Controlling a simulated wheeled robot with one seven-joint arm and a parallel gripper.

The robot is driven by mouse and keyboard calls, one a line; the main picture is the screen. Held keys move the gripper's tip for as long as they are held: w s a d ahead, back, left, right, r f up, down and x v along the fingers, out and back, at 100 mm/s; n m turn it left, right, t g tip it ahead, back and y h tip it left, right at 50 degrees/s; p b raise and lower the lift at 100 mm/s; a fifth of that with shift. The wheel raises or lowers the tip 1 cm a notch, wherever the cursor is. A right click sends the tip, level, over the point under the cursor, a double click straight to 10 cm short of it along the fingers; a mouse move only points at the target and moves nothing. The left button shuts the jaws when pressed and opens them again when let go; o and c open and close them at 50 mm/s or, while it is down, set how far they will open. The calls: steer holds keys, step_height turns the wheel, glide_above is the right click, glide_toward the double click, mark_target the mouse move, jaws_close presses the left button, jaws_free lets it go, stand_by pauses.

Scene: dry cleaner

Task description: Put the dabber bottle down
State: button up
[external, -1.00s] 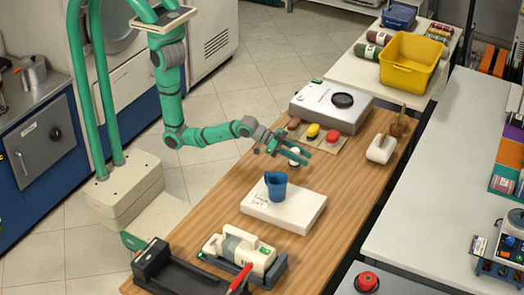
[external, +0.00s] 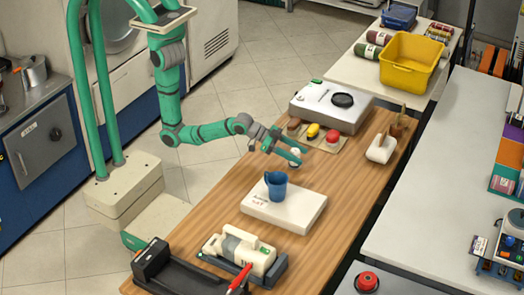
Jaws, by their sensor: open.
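A small white object, which looks like the dabber bottle (external: 294,159), stands on the wooden table, partly hidden by my fingers. My gripper (external: 299,155) is open at it, with its green fingers reaching to the right. I cannot tell whether either finger touches the bottle. A tan mat (external: 323,147) with brown, yellow and red items lies just behind the bottle.
A white box (external: 300,215) with a blue cup (external: 276,185) on it is in front of the gripper. A grey-white device (external: 330,105) stands behind the mat. A white block (external: 381,149) and a small pot (external: 399,125) are to the right. Bare wood lies between.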

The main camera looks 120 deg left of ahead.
steer(key=shift+m+h, duration=0.6)
steer(key=shift+m, duration=0.3)
steer(key=s+d, duration=0.1)
steer(key=s, duration=0.4)
steer(key=s+d, duration=0.1)
steer(key=s, duration=0.4)
steer(key=s+d+f, duration=0.1)
steer(key=s, duration=0.5)
steer(key=shift+s+d, duration=0.1)
steer(key=shift+d, duration=0.2)
steer(key=s+d+t, duration=0.1)
steer(key=s+d, duration=0.2)
steer(key=s, duration=0.7)
steer(key=s+d+t+h, duration=0.1)
steer(key=s+d, duration=0.2)
steer(key=s, duration=0.7)
steer(key=shift+s+d+r, duration=0.3)
steer(key=shift+s+r, duration=0.1)
steer(key=shift+r, duration=0.05)
